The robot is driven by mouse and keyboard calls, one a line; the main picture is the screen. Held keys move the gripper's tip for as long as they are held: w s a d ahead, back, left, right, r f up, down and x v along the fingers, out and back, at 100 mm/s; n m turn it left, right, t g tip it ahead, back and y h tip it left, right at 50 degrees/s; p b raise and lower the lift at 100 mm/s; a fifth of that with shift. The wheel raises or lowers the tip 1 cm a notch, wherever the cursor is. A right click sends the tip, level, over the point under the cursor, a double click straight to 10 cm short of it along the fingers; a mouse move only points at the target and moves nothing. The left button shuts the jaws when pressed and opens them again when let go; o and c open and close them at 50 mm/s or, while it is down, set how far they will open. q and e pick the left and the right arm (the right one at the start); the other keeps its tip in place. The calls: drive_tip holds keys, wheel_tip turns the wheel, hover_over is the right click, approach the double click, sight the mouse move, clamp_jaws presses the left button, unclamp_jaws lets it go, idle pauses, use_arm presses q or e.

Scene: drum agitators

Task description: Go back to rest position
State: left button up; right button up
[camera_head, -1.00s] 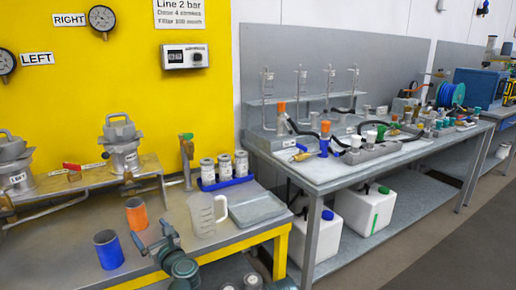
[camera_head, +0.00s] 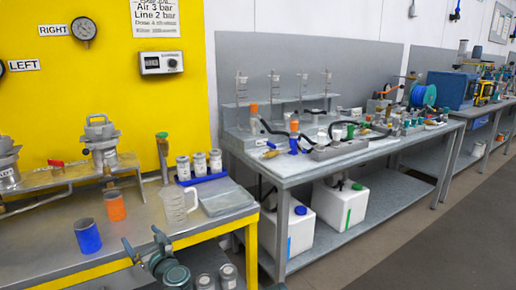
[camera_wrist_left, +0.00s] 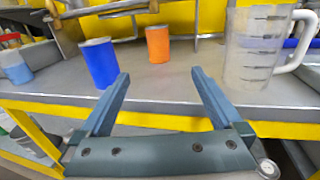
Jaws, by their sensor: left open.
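My left gripper (camera_head: 147,249) is low at the front edge of the yellow-framed bench in the head view. In the left wrist view its two fingers (camera_wrist_left: 160,95) are open with nothing between them. A blue cup (camera_head: 88,236) and an orange cup (camera_head: 115,206) stand upright on the bench beyond it, apart from the fingers. They also show in the left wrist view, the blue cup (camera_wrist_left: 99,64) beyond the left finger and the orange cup (camera_wrist_left: 157,44) farther back. A clear measuring jug (camera_head: 178,203) stands to the right. My right gripper is not in view.
A grey lab bench (camera_head: 300,166) with tubing and bottles is at right, white canisters (camera_head: 340,205) below. The floor (camera_head: 420,245) at lower right is clear.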

use_arm(q)
drive_tip(key=w+d+m+t+h, duration=0.55)
drive_tip(key=d+m+h, duration=0.65)
drive_tip(key=m, duration=0.6)
drive_tip(key=s+d+f+m+g+h, duration=0.1)
drive_tip(key=d+f+m+g+h, duration=0.5)
drive_tip(key=d+m, duration=0.55)
drive_tip(key=s+f+m+g+y, duration=0.2)
drive_tip(key=s+f+m+g, duration=0.4)
drive_tip(key=s+f+m, duration=0.35)
drive_tip(key=s+a+f+m+g+y, duration=0.3)
drive_tip(key=s+a+f+m+g, duration=0.25)
drive_tip(key=s+f, duration=0.2)
drive_tip(key=s+d+m+g+y, duration=0.15)
drive_tip(key=s+d+m, duration=0.25)
drive_tip(key=s+d, duration=0.5)
wheel_tip(320, 180, up, 28)
drive_tip(key=w+p, duration=0.1)
drive_tip(key=p, duration=2.5)
drive_tip(key=shift+w+d+f, duration=0.25)
drive_tip(key=shift+d, duration=0.15)
